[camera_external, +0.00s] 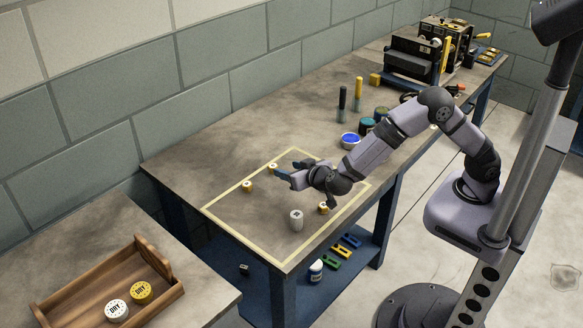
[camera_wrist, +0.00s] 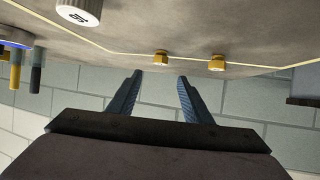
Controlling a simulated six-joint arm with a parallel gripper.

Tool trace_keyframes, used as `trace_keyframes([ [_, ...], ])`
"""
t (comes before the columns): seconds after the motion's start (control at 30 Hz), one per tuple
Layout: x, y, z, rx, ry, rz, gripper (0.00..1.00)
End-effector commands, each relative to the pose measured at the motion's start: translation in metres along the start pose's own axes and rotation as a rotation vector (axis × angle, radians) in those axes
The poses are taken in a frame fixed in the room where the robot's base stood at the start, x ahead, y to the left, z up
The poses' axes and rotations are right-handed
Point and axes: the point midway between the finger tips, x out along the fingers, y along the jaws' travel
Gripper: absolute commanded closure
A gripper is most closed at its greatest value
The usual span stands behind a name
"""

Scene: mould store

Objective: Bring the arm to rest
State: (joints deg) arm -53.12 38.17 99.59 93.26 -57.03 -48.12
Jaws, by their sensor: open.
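My gripper (camera_external: 286,171) is open and empty above the taped area of the workbench, pointing left in the outside view. My arm reaches over the bench from its base on the right. In the wrist view the two fingers of my gripper (camera_wrist: 158,80) stand apart with nothing between them. The wrist view is upside down, with the bench top along its upper edge and the block wall below.
Inside the yellow tape on the bench (camera_external: 180,165) stand a grey-white cylinder (camera_external: 296,220) and small yellow-and-white pieces, one (camera_external: 247,186) left of my gripper. A wooden tray (camera_external: 60,290) holds two discs.

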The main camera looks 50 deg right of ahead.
Motion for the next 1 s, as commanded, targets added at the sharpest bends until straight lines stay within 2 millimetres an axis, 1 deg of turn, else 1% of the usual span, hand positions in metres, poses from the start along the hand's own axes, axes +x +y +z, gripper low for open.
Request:
trace_keyframes([
  [0.03,-0.004,0.000,0.000,-0.001,0.000,0.000,0.55],
  [0.2,-0.008,0.001,0.000,-0.001,0.000,0.002,0.55],
  [0.67,-0.007,0.000,-0.001,0.006,-0.004,-0.008,0.55],
  [0.77,-0.008,-0.002,-0.004,0.034,-0.025,-0.046,0.55],
  [0.87,-0.012,-0.005,-0.008,0.086,-0.068,-0.121,0.55],
  [0.97,-0.021,-0.008,-0.009,0.155,-0.148,-0.223,0.55],
  [1.0,-0.027,-0.008,-0.008,0.186,-0.191,-0.269,0.55],
])
